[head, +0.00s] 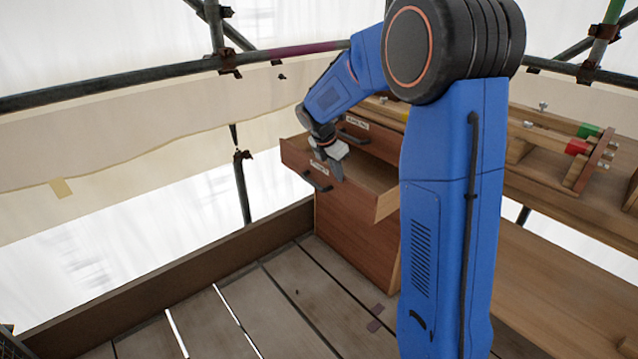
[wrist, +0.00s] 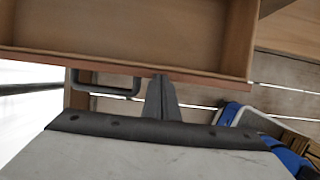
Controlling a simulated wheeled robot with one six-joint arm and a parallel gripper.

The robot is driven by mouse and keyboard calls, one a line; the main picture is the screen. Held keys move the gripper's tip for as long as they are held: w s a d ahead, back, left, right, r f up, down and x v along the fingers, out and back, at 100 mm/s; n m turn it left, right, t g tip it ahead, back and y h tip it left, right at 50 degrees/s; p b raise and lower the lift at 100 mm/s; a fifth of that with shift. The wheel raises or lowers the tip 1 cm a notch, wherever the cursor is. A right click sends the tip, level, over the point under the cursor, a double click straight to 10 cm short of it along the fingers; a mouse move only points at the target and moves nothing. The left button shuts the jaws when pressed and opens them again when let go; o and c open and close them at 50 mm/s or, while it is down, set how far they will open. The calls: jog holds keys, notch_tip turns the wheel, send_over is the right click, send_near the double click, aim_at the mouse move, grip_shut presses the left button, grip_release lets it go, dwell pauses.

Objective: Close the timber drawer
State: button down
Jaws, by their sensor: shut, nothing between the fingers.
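The open drawer (head: 357,203) sticks out of the wooden cabinet (head: 350,245), its inside bare where I can see it. A dark bar handle (head: 316,182) and a small label, too small to read surely, are on its front. My gripper (head: 337,179) is shut and empty, pointing down at the drawer front, right of the handle. In the wrist view, the fingers (wrist: 160,82) reach the front panel's top edge (wrist: 205,78), beside the handle (wrist: 105,82). I cannot tell whether they touch the panel.
Another drawer with a handle (head: 352,137) sits above, seemingly shut. A wooden bench (head: 545,165) with clamps and red and green blocks stands to the right. Scaffold tubes (head: 150,78) cross behind. The plank floor (head: 260,305) before the cabinet is mostly clear.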

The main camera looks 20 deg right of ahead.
jog(key=w+d, duration=0.4)
jog(key=d, duration=0.9)
jog(key=shift+w+d, duration=0.15)
jog(key=shift+d, duration=0.05)
